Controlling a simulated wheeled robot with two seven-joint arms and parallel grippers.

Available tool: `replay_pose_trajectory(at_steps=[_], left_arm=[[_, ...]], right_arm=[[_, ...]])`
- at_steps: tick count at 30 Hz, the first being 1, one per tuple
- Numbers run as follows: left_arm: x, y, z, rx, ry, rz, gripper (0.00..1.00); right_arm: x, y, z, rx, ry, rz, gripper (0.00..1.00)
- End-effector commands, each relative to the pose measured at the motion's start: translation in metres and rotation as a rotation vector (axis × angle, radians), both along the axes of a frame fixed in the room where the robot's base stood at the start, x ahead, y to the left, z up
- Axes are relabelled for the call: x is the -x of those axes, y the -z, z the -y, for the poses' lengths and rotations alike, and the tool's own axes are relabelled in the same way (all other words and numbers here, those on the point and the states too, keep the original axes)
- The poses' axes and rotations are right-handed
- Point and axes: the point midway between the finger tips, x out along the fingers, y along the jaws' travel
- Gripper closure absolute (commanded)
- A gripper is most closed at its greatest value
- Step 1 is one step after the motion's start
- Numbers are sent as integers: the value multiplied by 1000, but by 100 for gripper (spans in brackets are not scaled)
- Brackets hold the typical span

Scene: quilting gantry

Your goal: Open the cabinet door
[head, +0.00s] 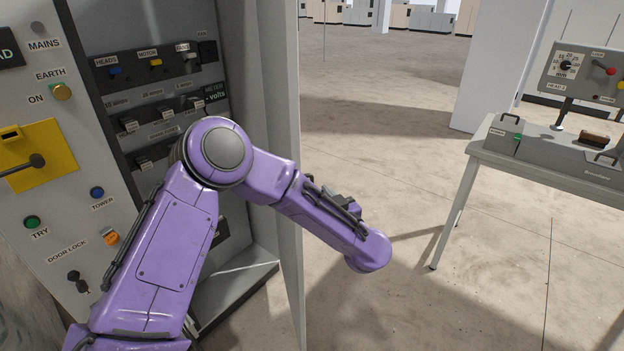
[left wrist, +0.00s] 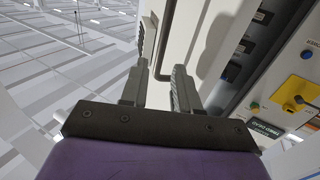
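The grey cabinet (head: 150,25) fills the left of the head view. Its pale door (head: 288,130) stands open, seen almost edge-on, with the inside showing. The purple left arm crosses in front of the opening and reaches past the door edge; its fingers cannot be made out clearly in the head view. In the left wrist view, the left gripper (left wrist: 158,88) has its two grey fingers apart, close to the pale door face (left wrist: 208,28). The right gripper is out of view.
The cabinet's fixed panel has a yellow switch plate (head: 45,165) and a door lock knob (head: 75,278). A grey table (head: 560,170) with control boxes stands at right, near a white pillar (head: 510,65). The floor between is clear.

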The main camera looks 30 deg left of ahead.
Motion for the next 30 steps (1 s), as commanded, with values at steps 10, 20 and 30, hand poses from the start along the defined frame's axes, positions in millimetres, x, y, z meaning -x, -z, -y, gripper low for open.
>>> replay_pose_trajectory(at_steps=[10, 20, 30], left_arm=[[-26, 0, -45, -1, 1, -2, 70], [-27, 1, -47, -2, 3, -3, 92], [-28, 1, -45, -2, -5, -2, 100]], right_arm=[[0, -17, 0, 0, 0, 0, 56], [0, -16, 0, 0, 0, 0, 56], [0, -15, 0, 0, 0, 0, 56]])
